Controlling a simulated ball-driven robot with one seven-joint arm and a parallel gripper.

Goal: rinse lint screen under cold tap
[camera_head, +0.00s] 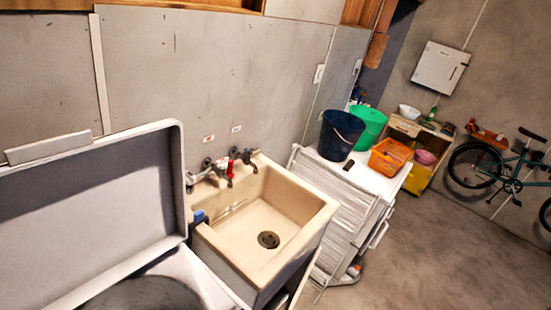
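A cream utility sink (320,218) stands against the wall in the middle of the view. Its basin looks empty, with a dark round drain near the front. Wall-mounted taps (231,168) with red and grey parts sit above its back left rim. Two small labels (208,138) are on the wall over them; I cannot read which marks the cold tap. I see no running water. I cannot make out a lint screen. My gripper is not in view.
A top-loading washer with its lid (90,205) raised stands left of the sink. A small blue object (199,217) is on the sink's left edge. To the right, a white unit holds dark blue and green buckets and an orange basket (390,157). Floor (430,250) at right is clear.

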